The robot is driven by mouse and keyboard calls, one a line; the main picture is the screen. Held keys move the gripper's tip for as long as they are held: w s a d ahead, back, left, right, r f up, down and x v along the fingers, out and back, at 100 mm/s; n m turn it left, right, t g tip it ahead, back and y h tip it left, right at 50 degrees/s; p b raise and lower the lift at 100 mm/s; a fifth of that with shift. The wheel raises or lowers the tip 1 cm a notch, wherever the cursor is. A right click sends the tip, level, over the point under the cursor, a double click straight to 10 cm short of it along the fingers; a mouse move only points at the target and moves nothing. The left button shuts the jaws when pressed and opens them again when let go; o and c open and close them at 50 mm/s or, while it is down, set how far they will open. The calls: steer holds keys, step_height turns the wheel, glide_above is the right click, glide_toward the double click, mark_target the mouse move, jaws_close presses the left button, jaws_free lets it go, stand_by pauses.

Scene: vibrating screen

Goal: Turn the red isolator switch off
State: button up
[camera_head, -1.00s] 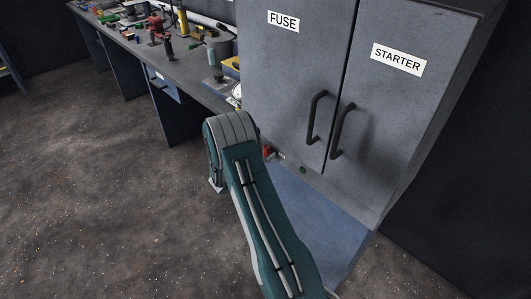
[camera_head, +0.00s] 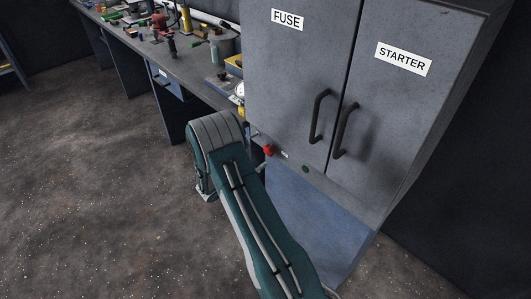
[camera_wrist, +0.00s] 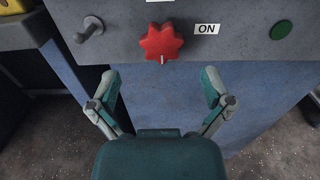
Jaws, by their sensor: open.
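The red isolator switch (camera_wrist: 161,43) is a star-shaped knob on the grey panel, at the top middle of the wrist view. A white mark at its lower edge points down. An ON label (camera_wrist: 207,29) is to its right. The switch also shows in the head view (camera_head: 268,150), low on the cabinet front beside my arm. My gripper (camera_wrist: 160,80) is open and empty in the wrist view, its two fingers spread below the knob and apart from it.
A grey peg (camera_wrist: 88,30) sticks out left of the knob, and a green button (camera_wrist: 281,30) is to its right. Above are cabinet doors with dark handles (camera_head: 342,130), labelled FUSE and STARTER. A cluttered workbench (camera_head: 190,68) stands at the left. Open floor (camera_head: 90,190) lies left of my arm.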

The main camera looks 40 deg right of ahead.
steer(key=a, duration=0.6)
steer(key=shift+s+a, duration=0.2)
steer(key=s+a+r+m+g+y, duration=0.2)
steer(key=s+r+m+y, duration=0.3)
steer(key=r, duration=0.3)
steer(key=s+a+r+m+g+y, duration=0.2)
steer(key=s+a+r+m, duration=0.1)
steer(key=s+r+m, duration=0.4)
steer(key=s+a+r+m+t+y, duration=0.7)
steer(key=s+a+r+y, duration=0.4)
steer(key=s+a, duration=0.3)
steer(key=shift+s+a+t, duration=0.4)
steer(key=shift+a+t, duration=0.1)
steer(key=shift+a, duration=0.25)
steer(key=shift+r, duration=0.1)
steer(key=shift+c, duration=0.3)
